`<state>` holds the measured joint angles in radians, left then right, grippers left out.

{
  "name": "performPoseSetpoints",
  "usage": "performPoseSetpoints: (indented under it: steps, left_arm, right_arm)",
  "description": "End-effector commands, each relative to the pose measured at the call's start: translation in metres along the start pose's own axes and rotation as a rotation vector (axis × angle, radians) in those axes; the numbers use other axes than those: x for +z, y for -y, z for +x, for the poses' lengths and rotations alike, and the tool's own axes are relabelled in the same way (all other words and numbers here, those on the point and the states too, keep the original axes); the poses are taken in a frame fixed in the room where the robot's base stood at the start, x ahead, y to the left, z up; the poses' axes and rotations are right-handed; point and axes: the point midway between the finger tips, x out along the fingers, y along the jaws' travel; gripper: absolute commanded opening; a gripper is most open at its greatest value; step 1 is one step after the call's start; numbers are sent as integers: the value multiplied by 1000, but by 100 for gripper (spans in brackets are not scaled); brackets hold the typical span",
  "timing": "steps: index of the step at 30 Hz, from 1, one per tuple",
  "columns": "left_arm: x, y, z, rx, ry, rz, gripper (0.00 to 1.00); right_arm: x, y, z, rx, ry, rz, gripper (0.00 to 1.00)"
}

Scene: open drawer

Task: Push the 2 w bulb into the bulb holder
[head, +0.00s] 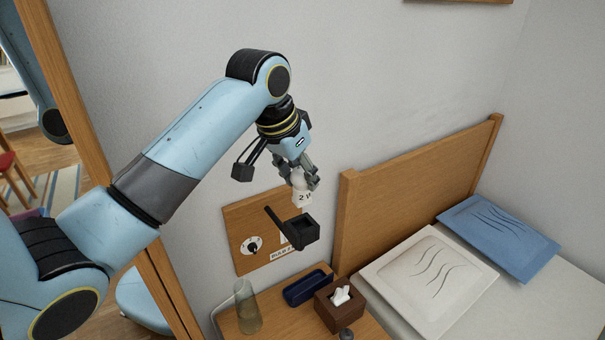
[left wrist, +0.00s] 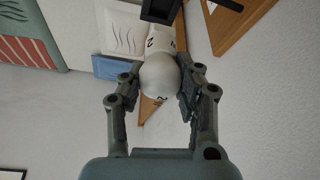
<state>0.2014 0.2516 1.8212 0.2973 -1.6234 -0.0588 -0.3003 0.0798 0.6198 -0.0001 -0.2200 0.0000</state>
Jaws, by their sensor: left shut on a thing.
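My left gripper (head: 305,176) is shut on the white 2 w bulb (head: 302,196), which has a round globe and a base marked "2". In the left wrist view the bulb (left wrist: 160,75) sits between the two fingers (left wrist: 160,95), its base pointing away from the gripper. The black bulb holder (head: 301,231) sticks out from a wooden wall board, with an open square top and a lever arm. In the head view the bulb is just above the holder. A corner of the holder (left wrist: 160,10) shows at the top of the left wrist view. My right gripper is not in view.
The wooden board (head: 236,222) carries a dial (head: 252,245) and a label. Below, a bedside table holds a glass vase (head: 246,308), a blue tray (head: 306,287) and a tissue box (head: 337,312). A bed with pillows (head: 430,276) stands right. A wooden frame edges the left.

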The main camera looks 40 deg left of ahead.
Motion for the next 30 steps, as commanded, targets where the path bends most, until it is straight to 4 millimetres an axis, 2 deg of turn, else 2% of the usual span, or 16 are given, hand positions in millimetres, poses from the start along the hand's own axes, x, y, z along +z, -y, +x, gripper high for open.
performPoseSetpoints:
  steps: [7,21,30]
  left_arm:
    - [3,0,7,1,2,0,7]
    - [18,0,45,1,0,0,7]
    - [22,0,54,0,-1,0,7]
  right_arm:
    - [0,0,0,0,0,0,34]
    - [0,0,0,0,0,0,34]
    - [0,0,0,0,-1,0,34]
